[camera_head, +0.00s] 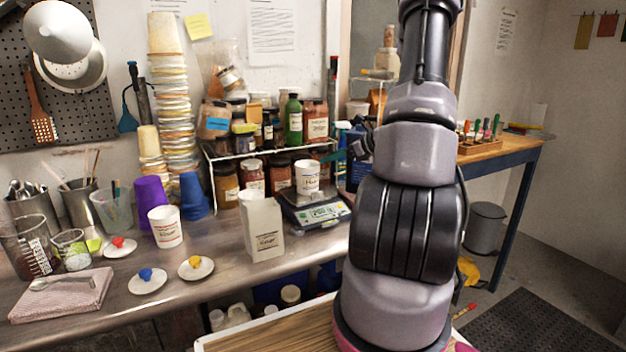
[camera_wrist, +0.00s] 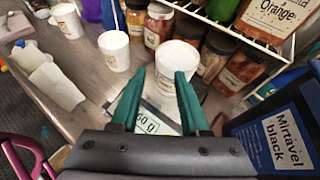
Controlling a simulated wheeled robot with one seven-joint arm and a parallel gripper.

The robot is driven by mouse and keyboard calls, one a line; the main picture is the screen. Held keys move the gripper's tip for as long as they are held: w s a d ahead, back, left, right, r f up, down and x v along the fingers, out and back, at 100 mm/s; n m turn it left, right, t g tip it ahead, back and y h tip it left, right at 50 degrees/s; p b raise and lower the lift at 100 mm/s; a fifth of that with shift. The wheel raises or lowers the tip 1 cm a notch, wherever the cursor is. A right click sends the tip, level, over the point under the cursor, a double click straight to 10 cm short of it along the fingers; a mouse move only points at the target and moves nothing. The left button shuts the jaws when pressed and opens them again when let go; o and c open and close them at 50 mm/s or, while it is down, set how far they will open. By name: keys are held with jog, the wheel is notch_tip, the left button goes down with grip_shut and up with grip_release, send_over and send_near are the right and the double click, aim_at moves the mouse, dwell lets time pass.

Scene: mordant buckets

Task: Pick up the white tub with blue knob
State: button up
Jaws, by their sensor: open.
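The blue knob (camera_head: 146,274) sits on a small white disc (camera_head: 148,287) lying flat on the metal bench at the left. No tub carrying a blue knob is visible. A white tub (camera_head: 307,177) with a printed label stands on the digital scale (camera_head: 318,213); it also shows in the wrist view (camera_wrist: 178,58). Another white tub (camera_head: 165,227) stands in front of the purple cup. My gripper (camera_wrist: 159,73) is open and empty, its green fingers pointing towards the tub on the scale. The right finger overlaps that tub in the picture; I cannot tell whether they touch.
A tall white container (camera_head: 263,226) stands left of the scale. Discs with a red knob (camera_head: 118,243) and a yellow knob (camera_head: 195,262) lie nearby. Shelved jars (camera_head: 282,175) stand behind the scale. A blue Mirtavel black container (camera_wrist: 278,140) is at right in the wrist view.

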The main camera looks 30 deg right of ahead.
aim_at(308, 178)
jog(key=shift+x, duration=5.35)
jog(key=shift+s+f, duration=0.2)
grip_shut()
